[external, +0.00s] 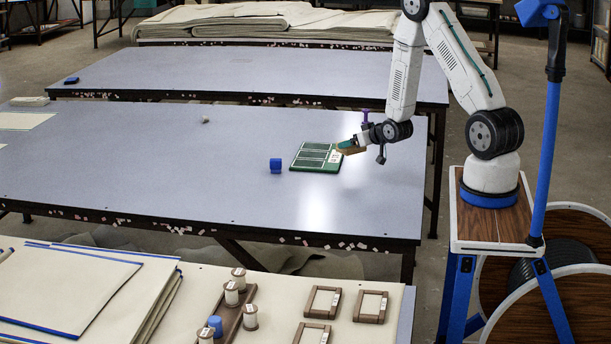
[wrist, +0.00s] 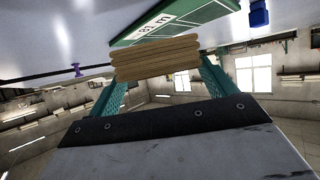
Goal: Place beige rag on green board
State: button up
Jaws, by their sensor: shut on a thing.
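The beige rag (wrist: 155,58) is a folded, layered bundle between the two teal fingers of my gripper (wrist: 160,80) in the wrist view. In the external view my gripper (external: 349,145) is shut on the rag (external: 350,151) at the right edge of the green board. The green board (external: 311,156) lies flat on the grey table, with dark panels and a white label on its right side. The board also shows behind the rag in the wrist view (wrist: 185,22). Whether the rag touches the board cannot be told.
A blue block (external: 275,165) sits just left of the board on the grey table (external: 170,160). A purple pin-like thing (external: 366,117) stands behind my gripper. Much of the table's middle is clear. Spools and wooden frames lie on the front table.

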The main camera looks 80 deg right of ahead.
jog(key=w+d, duration=0.2)
jog(key=w, duration=0.2)
jog(key=w+d+f, duration=0.1)
jog(key=w+d, duration=0.2)
jog(key=w, duration=0.1)
jog(key=w+d, duration=0.3)
jog(key=w, duration=0.1)
jog(key=shift+w+f, duration=0.1)
jog(key=shift+f, duration=1.85)
jog(key=shift+f, duration=0.1)
